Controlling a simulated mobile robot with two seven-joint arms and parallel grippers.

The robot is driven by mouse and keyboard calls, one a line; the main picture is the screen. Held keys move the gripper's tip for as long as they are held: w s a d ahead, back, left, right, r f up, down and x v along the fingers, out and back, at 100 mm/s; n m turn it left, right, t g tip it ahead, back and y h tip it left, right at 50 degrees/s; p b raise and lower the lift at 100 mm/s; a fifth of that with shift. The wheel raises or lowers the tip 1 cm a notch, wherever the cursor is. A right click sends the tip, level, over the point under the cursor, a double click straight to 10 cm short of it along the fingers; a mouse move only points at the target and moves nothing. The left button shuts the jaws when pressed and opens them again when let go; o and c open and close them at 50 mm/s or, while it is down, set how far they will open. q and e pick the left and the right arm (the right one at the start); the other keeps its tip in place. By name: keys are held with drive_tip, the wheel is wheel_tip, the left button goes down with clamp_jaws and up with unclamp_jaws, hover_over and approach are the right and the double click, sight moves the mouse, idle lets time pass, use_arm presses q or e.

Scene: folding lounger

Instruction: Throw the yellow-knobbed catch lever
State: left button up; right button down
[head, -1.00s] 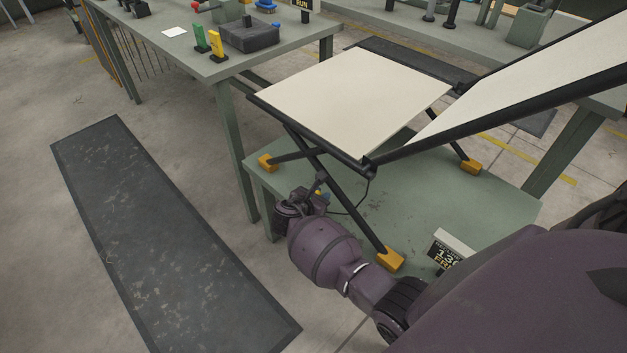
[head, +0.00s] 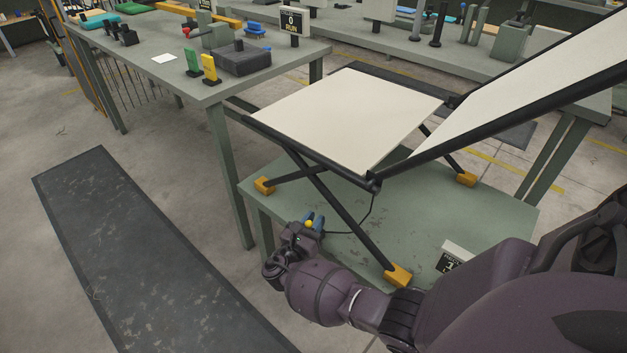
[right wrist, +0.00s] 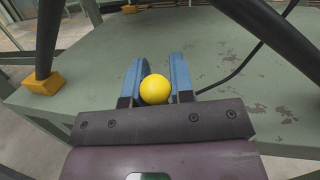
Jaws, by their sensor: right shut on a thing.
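The yellow knob (head: 309,224) of the catch lever sits between the blue fingers of my right gripper (head: 314,220). In the right wrist view the yellow knob (right wrist: 155,89) lies between the two fingers (right wrist: 157,68), near their base, and the gripper is shut on it. The lever's shaft is hidden by the gripper. The folding lounger has a flat cream seat panel (head: 350,110) and a raised cream back panel (head: 520,85), on crossed dark legs with orange feet. My right gripper is below the seat's near corner, at the stand's near-left edge. My left gripper is not in view.
The lounger stands on a low green stand (head: 470,215). A black cable (head: 368,212) runs from the seat corner toward my gripper. A green workbench (head: 180,75) with yellow and green tags stands at back left. A dark mat (head: 130,250) lies on the open floor at left.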

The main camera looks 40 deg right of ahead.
drive_tip(key=shift+s+a+f+h+b, duration=0.1)
drive_tip(key=shift+a+h+b, duration=0.15)
drive_tip(key=shift+h, duration=0.25)
idle(0.3)
drive_tip(key=c, duration=1)
unclamp_jaws()
drive_tip(key=shift+a, duration=0.15)
drive_tip(key=v, duration=1)
drive_tip(key=shift+s+a+f, duration=0.15)
drive_tip(key=shift+s+f, duration=0.05)
